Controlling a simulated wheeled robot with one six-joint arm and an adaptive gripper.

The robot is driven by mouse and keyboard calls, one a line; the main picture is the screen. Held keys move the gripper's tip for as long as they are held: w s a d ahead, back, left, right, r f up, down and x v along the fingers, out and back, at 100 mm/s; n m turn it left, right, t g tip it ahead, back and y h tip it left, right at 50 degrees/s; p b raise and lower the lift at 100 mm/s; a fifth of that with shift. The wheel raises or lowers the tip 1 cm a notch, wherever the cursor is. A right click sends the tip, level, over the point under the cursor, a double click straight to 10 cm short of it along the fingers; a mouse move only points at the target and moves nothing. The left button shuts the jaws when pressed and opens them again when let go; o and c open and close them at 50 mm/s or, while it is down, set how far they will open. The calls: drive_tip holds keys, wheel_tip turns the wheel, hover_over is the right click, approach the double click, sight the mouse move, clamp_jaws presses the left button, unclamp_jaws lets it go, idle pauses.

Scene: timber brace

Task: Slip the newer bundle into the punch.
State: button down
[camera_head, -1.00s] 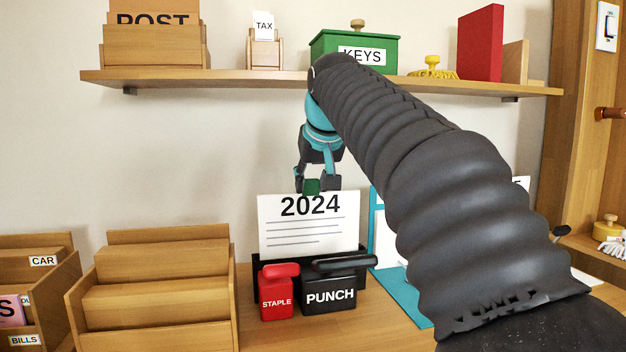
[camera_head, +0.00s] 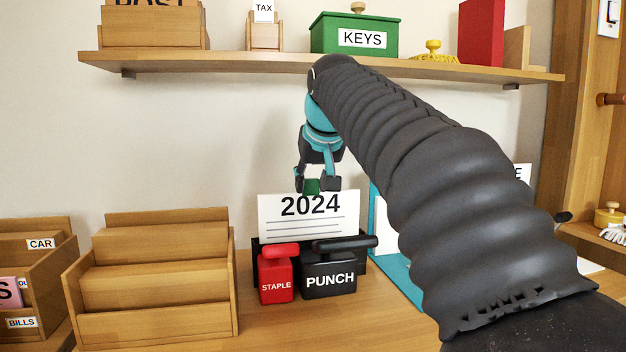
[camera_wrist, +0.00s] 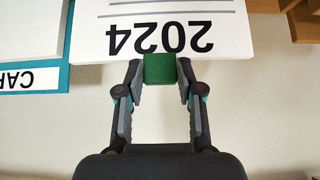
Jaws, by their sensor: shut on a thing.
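The bundle is a white stack marked 2024 (camera_head: 305,222) with printed lines and a green clip (camera_head: 312,186) at its top edge. My gripper (camera_head: 318,184) is shut on that clip from above and holds the bundle upright. The wrist view shows the fingers (camera_wrist: 160,72) on both sides of the green clip, with the 2024 sheet (camera_wrist: 205,15) upside down. The black punch (camera_head: 330,280) stands on the desk in front of the bundle. The bundle's lower edge is hidden behind a black part, the punch and the stapler; I cannot tell how deep it sits.
The red stapler (camera_head: 277,276) stands directly left of the punch. A stepped wooden sorter (camera_head: 155,285) is further left. A wooden shelf (camera_head: 230,62) with a green KEYS box (camera_head: 352,36) is above.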

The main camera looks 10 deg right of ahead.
drive_tip(key=shift+f, duration=0.35)
drive_tip(key=c, duration=0.7)
unclamp_jaws()
drive_tip(key=shift+o, duration=0.4)
drive_tip(key=o, duration=0.4)
drive_tip(key=shift+o, duration=0.2)
drive_tip(key=shift+r, duration=0.1)
wheel_tip(320, 180, up, 8)
drive_tip(key=p, duration=0.7)
drive_tip(key=shift+p, duration=0.3)
